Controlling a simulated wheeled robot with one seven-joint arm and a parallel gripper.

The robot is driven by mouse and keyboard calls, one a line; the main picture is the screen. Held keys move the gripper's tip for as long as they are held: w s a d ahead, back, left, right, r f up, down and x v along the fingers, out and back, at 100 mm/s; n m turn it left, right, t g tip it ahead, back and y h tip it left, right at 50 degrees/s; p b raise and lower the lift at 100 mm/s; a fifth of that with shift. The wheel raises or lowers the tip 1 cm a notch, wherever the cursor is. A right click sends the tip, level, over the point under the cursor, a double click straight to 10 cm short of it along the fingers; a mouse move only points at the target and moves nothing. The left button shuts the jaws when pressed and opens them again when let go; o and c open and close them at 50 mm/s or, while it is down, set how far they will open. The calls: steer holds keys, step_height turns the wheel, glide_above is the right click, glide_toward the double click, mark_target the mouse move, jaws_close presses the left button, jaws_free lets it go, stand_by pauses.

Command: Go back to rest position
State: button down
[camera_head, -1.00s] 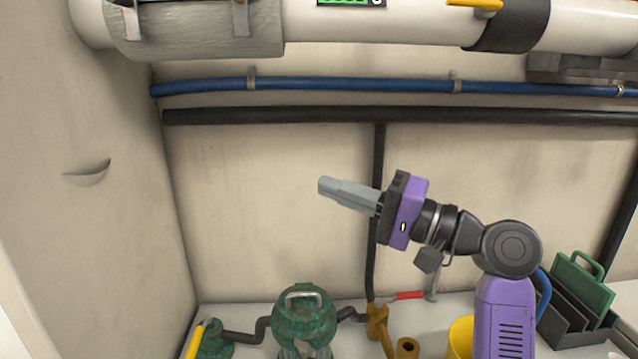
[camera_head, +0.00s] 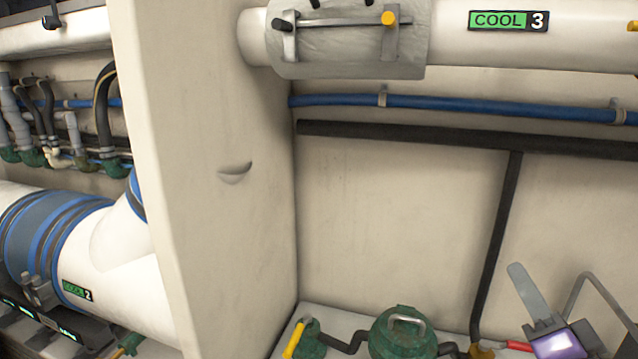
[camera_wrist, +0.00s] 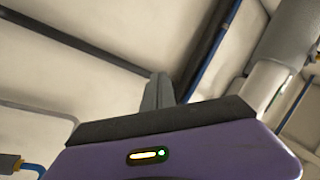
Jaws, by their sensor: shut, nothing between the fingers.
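My gripper (camera_head: 517,272) is at the lower right of the head view, with its grey fingers pointing up in front of the pale wall. Only the fingers and part of the purple housing show there; most of the arm is out of frame. In the wrist view the grey fingers of my gripper (camera_wrist: 157,92) stand together behind the dark edge of the purple housing. The fingers are shut with nothing held.
A green pump (camera_head: 402,333) and a yellow-handled valve (camera_head: 297,338) sit low along the wall. A pale partition (camera_head: 215,200) divides the bays. A white COOL 3 pipe (camera_head: 590,30), blue pipe (camera_head: 450,104) and black pipe (camera_head: 420,135) cross above. The COOL 2 pipe (camera_head: 130,270) is left.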

steer(key=s+a+f+n+g+p, duration=0.2)
steer(key=s+a+f+n, duration=0.1)
steer(key=s, duration=1)
steer(key=s+a+f+n+g+p, duration=0.2)
steer(key=s+f, duration=0.4)
steer(key=s, duration=0.7)
steer(key=s+a+f+n+g+p, duration=0.2)
steer(key=s+a+f+n+p, duration=0.1)
steer(key=s, duration=0.9)
steer(key=a+f+n, duration=0.1)
steer(key=a+f, duration=0.1)
steer(key=a, duration=0.1)
steer(key=shift+s, duration=0.4)
steer(key=c, duration=2.1)
jaws_free()
steer(key=shift+r, duration=0.1)
